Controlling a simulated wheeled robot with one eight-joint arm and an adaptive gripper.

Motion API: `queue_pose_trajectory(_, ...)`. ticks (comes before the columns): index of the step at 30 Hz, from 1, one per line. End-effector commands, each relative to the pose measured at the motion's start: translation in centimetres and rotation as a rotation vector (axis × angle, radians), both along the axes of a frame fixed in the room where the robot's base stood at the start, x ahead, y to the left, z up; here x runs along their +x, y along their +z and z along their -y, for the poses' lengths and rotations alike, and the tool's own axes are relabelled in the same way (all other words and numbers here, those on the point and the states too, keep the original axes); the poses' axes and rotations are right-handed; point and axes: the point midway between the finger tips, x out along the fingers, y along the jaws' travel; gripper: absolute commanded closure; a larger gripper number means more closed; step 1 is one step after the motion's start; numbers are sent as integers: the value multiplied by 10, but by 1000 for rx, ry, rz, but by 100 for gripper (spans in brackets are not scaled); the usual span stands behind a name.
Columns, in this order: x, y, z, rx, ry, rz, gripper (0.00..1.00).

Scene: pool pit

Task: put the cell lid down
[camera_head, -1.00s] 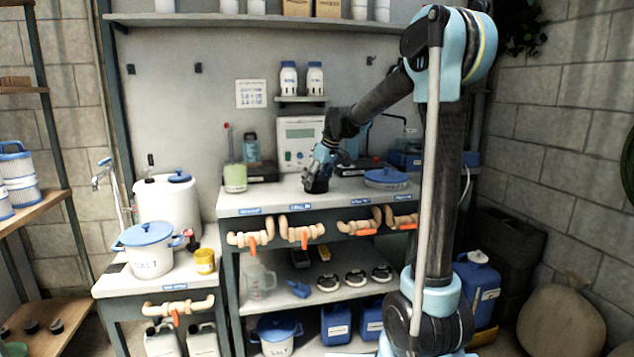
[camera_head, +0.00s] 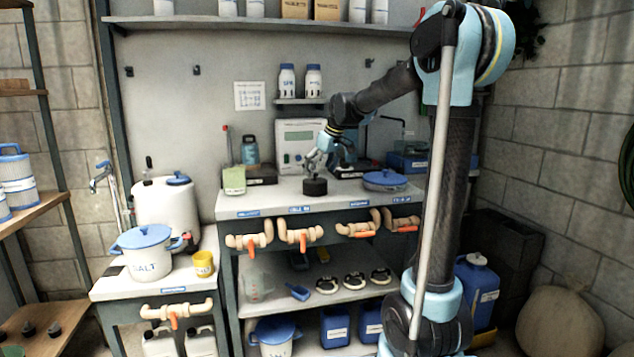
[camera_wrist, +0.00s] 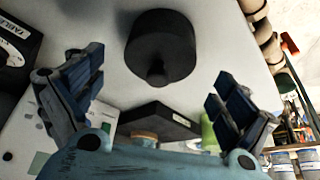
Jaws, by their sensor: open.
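The cell lid, a black round cap with a small knob (camera_head: 315,187), rests on the grey bench top near its front edge. In the wrist view the lid (camera_wrist: 161,47) lies on the pale surface beyond the fingertips, with its knob toward me. My gripper (camera_head: 314,165) is just above the lid in the head view. In the wrist view its two blue-padded fingers (camera_wrist: 155,85) are spread wide, with nothing between them. The lid appears apart from both fingers.
A white tester unit (camera_head: 298,141) stands behind on the bench. A green-filled beaker (camera_head: 234,180) is to the left, and a blue-lidded dish (camera_head: 384,180) to the right. Pipe valves (camera_head: 300,235) line the bench front. Bare bench top lies around the lid.

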Motion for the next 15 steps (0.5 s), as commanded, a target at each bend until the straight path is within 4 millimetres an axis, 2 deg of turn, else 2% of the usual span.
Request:
queue_pose_trajectory(6, -11, 37, 13, -1, 0, 1, 5)
queue_pose_trajectory(10, -14, 52, 18, -1, 0, 1, 5)
queue_pose_trajectory(15, -17, 60, 21, 0, 0, 0, 5)
